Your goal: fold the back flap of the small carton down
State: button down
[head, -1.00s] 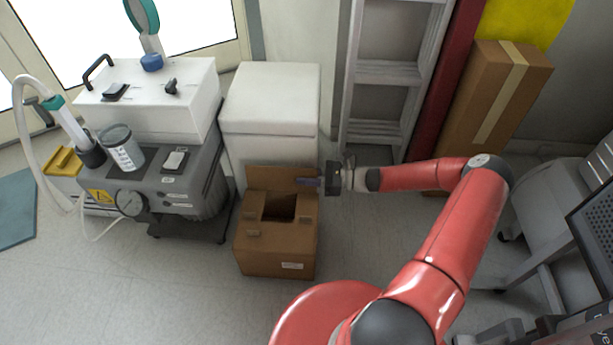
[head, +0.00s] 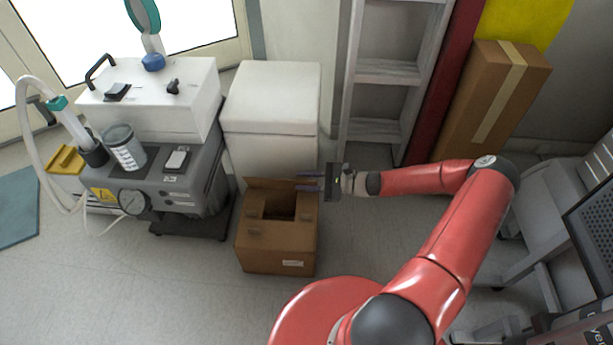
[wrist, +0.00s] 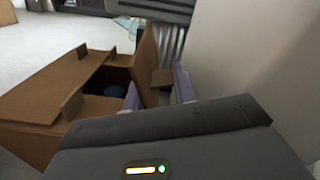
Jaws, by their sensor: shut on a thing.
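The small brown carton (head: 277,262) stands open-topped on the floor in front of the white cabinet. Its back flap (head: 268,184) rises along the rear edge of the opening; in the wrist view the flap (wrist: 148,52) is raised and leaning. My gripper (head: 308,181) is at the flap's right end, with its purple-grey fingers pointing left. In the wrist view my gripper (wrist: 158,92) has brown cardboard between its fingers, and it is shut on the back flap. Something blue (wrist: 115,91) shows inside the carton.
The white cabinet (head: 270,100) is close behind the carton. The grey compressor (head: 170,190) with its gauge stands to the left. A ladder (head: 385,72) and a tall taped box (head: 497,95) lean at the back right. Floor is clear in front of the carton.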

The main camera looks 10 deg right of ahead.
aim_at(305, 200)
jog(key=n, duration=0.1)
jog(key=s+n, duration=0.1)
jog(key=n, duration=0.2)
jog(key=shift+s+a+f+n, duration=0.25)
jog(key=shift+s+f+n, duration=0.05)
jog(key=shift+s, duration=0.1)
jog(key=shift+s+a+f+n+b, duration=0.1)
jog(key=shift+s+f+n, duration=0.1)
jog(key=shift+n, duration=0.5)
jog(key=shift+s+a+f+n+b, duration=0.15)
jog(key=shift+s+n, duration=0.1)
jog(key=shift+n, duration=0.45)
jog(key=shift+s+f+n+b, duration=0.1)
jog(key=shift+s+f+n, duration=0.1)
jog(key=shift+n, duration=0.5)
jog(key=c, duration=1.2)
grip_release()
